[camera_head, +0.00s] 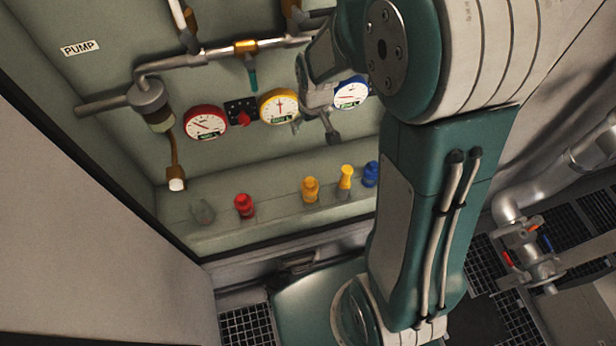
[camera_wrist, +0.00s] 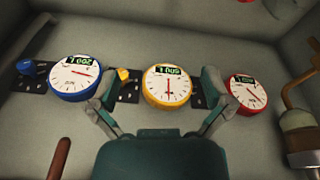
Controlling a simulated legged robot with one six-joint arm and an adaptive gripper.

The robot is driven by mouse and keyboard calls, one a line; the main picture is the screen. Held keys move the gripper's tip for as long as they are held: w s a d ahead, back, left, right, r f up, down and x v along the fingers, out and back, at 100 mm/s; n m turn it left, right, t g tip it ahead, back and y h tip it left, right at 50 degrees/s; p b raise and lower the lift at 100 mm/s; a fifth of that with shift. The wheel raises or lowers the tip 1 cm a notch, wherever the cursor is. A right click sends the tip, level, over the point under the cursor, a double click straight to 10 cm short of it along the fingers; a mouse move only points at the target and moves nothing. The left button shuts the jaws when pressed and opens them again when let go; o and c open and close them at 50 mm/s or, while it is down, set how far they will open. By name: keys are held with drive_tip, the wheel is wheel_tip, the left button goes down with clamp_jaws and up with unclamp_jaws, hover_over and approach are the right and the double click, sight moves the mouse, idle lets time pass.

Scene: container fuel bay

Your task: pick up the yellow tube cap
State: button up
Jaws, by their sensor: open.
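Two yellow pieces stand upright on the ledge in the camera_head view: a squat orange-yellow one (camera_head: 310,189) and a slimmer one (camera_head: 345,182) to its right. I cannot tell for sure which is the yellow tube cap. My gripper (camera_head: 315,130) is above them, in front of the gauges, apart from both pieces. In the camera_wrist view my gripper (camera_wrist: 160,82) is open and empty, its fingers spread on either side of the yellow gauge (camera_wrist: 167,87). Neither yellow ledge piece can be made out in that view.
A red piece (camera_head: 244,206), a blue piece (camera_head: 371,174) and a pale greenish item (camera_head: 202,211) share the ledge. Red (camera_head: 206,122) and blue (camera_head: 351,93) gauges flank the yellow one. A pipe with a hanging white-tipped hose (camera_head: 176,184) is at left.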

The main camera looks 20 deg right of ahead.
hover_over(310, 181)
wheel_tip(310, 181, down, 7)
drive_tip(key=f, duration=0.4)
drive_tip(key=f+n+g, duration=0.1)
drive_tip(key=f, duration=0.3)
drive_tip(key=w+f+g, duration=0.1)
drive_tip(key=f, duration=0.4)
drive_tip(key=shift+a, duration=0.2)
wheel_tip(310, 181, down, 6)
drive_tip(key=shift+r, duration=0.2)
drive_tip(key=f, duration=0.5)
drive_tip(key=shift+s+d+f, duration=0.2)
drive_tip(key=shift+s+f, duration=0.1)
drive_tip(key=shift+f, duration=0.05)
drive_tip(key=c, duration=0.9)
drive_tip(key=shift+c, duration=1.2)
drive_tip(key=shift+s, duration=0.15)
